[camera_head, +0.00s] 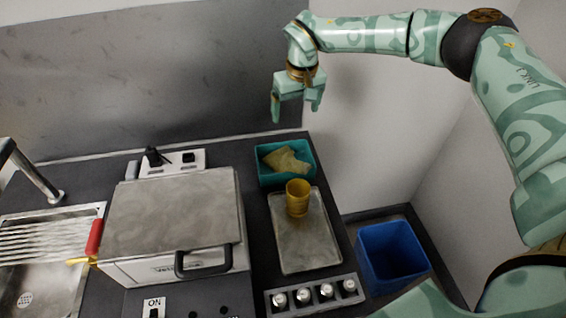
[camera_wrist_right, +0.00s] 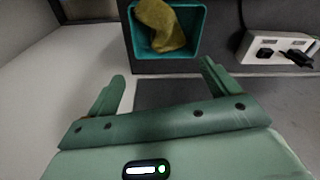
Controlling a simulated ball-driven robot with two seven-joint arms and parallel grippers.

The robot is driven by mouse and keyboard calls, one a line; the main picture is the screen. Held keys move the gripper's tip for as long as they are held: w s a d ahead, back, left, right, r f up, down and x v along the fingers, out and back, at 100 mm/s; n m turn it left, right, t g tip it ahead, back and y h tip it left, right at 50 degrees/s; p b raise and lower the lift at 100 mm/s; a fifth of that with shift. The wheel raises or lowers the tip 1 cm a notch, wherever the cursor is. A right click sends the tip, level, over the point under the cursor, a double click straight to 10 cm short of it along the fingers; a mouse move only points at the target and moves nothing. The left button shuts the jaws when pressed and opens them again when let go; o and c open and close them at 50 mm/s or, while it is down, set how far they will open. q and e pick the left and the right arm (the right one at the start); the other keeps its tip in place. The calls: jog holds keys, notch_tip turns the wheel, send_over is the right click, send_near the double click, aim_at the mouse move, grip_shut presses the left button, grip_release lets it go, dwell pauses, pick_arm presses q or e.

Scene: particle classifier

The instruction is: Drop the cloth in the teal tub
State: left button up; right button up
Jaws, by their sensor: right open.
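The yellow cloth (camera_head: 286,160) lies crumpled inside the teal tub (camera_head: 265,181), on the dark counter near its back right corner. In the right wrist view the cloth (camera_wrist_right: 160,27) also shows within the walls of the teal tub (camera_wrist_right: 139,43). My right gripper (camera_head: 294,109) is open and empty, held above and behind the tub, apart from the cloth. Its spread fingers (camera_wrist_right: 163,84) show in the right wrist view with nothing between them. My left gripper is not in view.
A yellow cup (camera_head: 298,198) stands on a metal tray (camera_head: 306,245) in front of the tub. A lidded box machine (camera_head: 172,215) stands to the left, beside a sink (camera_head: 35,285). A blue bin (camera_head: 392,255) stands at the right.

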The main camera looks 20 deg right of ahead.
notch_tip(320, 180, up, 8)
jog(key=s+p, duration=0.1)
jog(key=shift+s+r, duration=0.15)
jog(key=shift+r, duration=0.1)
